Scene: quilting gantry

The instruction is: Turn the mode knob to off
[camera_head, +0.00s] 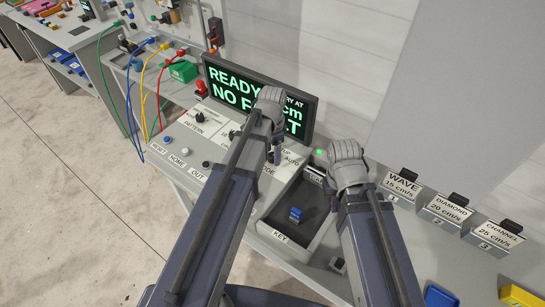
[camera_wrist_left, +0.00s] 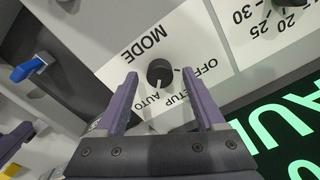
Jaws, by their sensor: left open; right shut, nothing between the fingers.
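The black mode knob (camera_wrist_left: 160,73) sits on a white panel (camera_wrist_left: 112,72) lettered MODE, OFF, SETUP and AUTO in the left wrist view. Its white pointer mark faces down the picture, toward the AUTO lettering. My left gripper (camera_wrist_left: 159,77) is open, with one purple finger on each side of the knob and gaps showing between. In the head view my left gripper (camera_head: 275,152) hangs over the mode panel, and the arm hides the knob. My right gripper (camera_head: 338,184) is shut and empty, right of the tray; its fingers are mostly hidden by its wrist.
A screen (camera_head: 302,98) reading READY and NO FAULT stands behind the panel. A grey tray (camera_head: 318,243) labelled KEY holds a blue item (camera_head: 295,215). Another knob (camera_wrist_left: 291,12) with a number scale is near the mode panel. Labelled blocks (camera_head: 403,185) line the right side.

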